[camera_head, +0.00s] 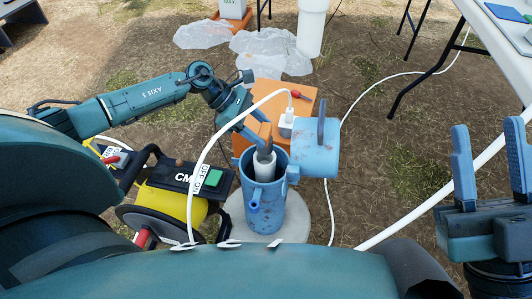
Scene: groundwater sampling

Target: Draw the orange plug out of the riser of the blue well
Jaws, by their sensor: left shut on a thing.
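The blue well (264,212) is an upright, rust-specked casing on a round pale pad, its blue lid (316,152) swung open to the right. The white riser (264,171) stands inside the casing. My right gripper (490,165) is open and empty at the right edge, far from the well.
An orange case (300,99) stands just behind the well, with a white plug and cable. A yellow and black reel unit (172,200) stands left of the well. White hoses cross the scene. Plastic bags (268,50) lie behind; a table (500,30) stands at upper right.

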